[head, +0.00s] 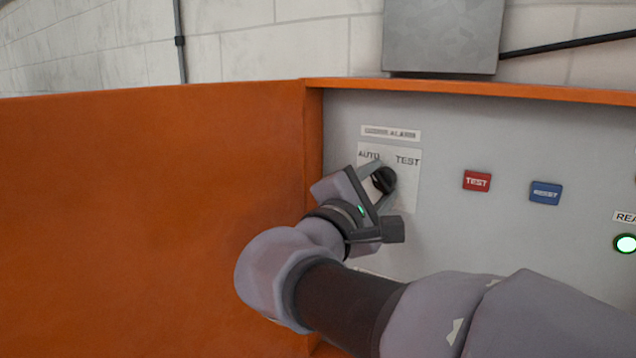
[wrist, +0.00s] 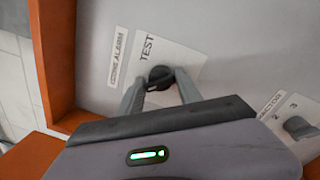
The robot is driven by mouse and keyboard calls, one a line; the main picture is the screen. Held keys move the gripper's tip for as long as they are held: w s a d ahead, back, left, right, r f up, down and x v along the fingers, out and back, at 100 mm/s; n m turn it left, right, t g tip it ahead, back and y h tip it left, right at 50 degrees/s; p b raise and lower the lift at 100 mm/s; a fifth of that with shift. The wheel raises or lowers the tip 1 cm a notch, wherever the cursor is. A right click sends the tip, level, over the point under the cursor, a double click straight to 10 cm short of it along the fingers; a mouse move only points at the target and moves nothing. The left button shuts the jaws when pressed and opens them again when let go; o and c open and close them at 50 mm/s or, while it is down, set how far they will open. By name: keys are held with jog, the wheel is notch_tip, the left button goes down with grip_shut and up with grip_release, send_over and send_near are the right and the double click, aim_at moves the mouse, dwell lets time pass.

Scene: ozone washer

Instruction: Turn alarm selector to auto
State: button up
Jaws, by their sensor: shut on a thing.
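The alarm selector (head: 385,179) is a round black knob on a white plate (head: 404,196) marked AUTO at left and TEST at right, under a small alarm label. My gripper (head: 377,184) is at the knob, with its fingers on either side of it and shut on it. In the wrist view the knob (wrist: 160,77) sits between the two grey fingertips, with TEST readable on the plate beside it. The AUTO word is hidden in the wrist view. The knob's pointer direction cannot be made out clearly.
A red TEST button (head: 477,181) and a blue RESET button (head: 545,193) are to the right on the grey panel. A lit green lamp (head: 626,244) is at the far right. The orange door (head: 150,220) stands at left. Another selector (wrist: 300,127) shows in the wrist view.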

jog(key=shift+f+n, duration=0.3)
jog(key=shift+f, duration=0.05)
jog(key=o, duration=0.9)
jog(key=shift+o, duration=1.4)
jog(key=shift+r, duration=0.15)
jog(key=shift+s, duration=0.1)
jog(key=v, duration=1.7)
jog(key=shift+s, duration=0.1)
